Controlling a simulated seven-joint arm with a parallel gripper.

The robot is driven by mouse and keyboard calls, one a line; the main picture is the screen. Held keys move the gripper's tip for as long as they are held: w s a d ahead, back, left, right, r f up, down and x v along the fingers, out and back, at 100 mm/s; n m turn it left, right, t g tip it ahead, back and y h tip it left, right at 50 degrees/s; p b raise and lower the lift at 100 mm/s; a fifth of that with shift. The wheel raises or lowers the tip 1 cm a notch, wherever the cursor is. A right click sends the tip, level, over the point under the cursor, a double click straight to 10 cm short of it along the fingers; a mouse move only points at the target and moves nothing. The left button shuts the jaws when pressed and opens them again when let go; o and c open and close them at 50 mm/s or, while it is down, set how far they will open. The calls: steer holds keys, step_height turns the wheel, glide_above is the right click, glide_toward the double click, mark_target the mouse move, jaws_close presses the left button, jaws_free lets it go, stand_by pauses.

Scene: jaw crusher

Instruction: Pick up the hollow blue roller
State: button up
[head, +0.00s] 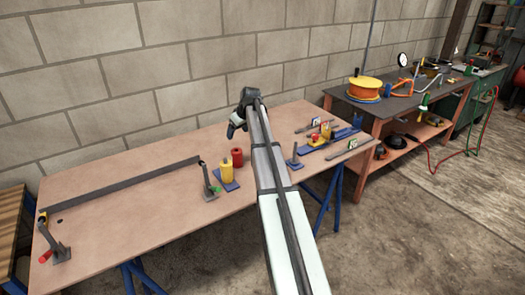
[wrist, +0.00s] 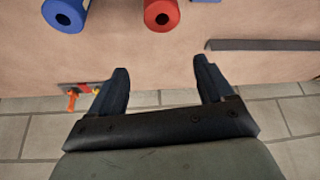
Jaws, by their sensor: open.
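The hollow blue roller (wrist: 65,14) shows at the top left edge of the wrist view, partly cut off, with a dark hole in its end. In the head view I cannot make it out; my arm covers that part of the table. A red roller (wrist: 162,12) with a similar hole stands beside it in the wrist view, and also shows in the head view (head: 237,157). My gripper (wrist: 160,66) is open and empty, its fingers apart from both rollers. In the head view my gripper (head: 235,128) is above the back part of the table.
A yellow roller (head: 226,172) stands on a blue plate (head: 229,186) near the red one. A long dark bar (head: 125,184) lies across the table's left. Several tools and small parts (head: 326,132) lie right of my arm. The brick wall (head: 180,60) is close behind.

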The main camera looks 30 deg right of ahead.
steer(key=s+d+f+m, duration=0.1)
steer(key=s+d, duration=0.5)
steer(key=d, duration=0.7)
steer(key=shift+g+h, duration=0.3)
steer(key=shift+g, duration=0.1)
steer(key=x, duration=0.8)
steer(key=shift+w+a+f, duration=0.1)
steer(key=shift+w+f, duration=0.1)
steer(key=shift+f, duration=0.15)
steer(key=shift+w+x, duration=0.1)
steer(key=shift+x, duration=1.25)
steer(key=shift+w+x, duration=0.15)
steer(key=shift+x, duration=1.2)
steer(key=shift+r, duration=0.15)
steer(key=shift+c, duration=0.4)
steer(key=c, duration=1.2)
